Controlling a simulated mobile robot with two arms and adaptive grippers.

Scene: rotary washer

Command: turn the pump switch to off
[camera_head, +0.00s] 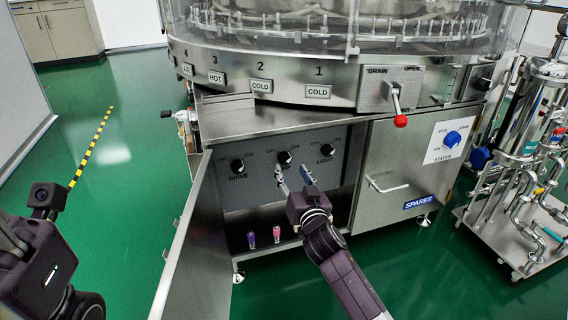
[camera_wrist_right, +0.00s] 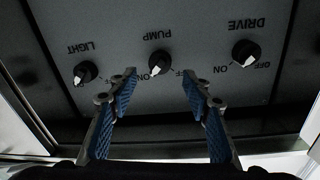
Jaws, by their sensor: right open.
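The pump switch (camera_head: 285,158) is a round black knob with a white pointer, the middle one of three on a grey panel inside the open cabinet. In the right wrist view, which is upside down, the pump switch (camera_wrist_right: 160,64) shows its pointer slanting to the lower left, away from the OFF lettering on its right. My right gripper (camera_head: 293,174) is open in front of the panel. Its blue-padded fingers (camera_wrist_right: 160,82) stand either side of the knob's line, apparently short of touching it. My left arm shows at the left edge; its fingertips are not visible.
The drive switch (camera_head: 237,165) and light switch (camera_head: 326,150) flank the pump switch. The open cabinet door (camera_head: 186,245) stands left of my right arm. Small bottles (camera_head: 263,237) stand on the cabinet floor. A red-knobbed drain lever (camera_head: 399,120) juts out above right.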

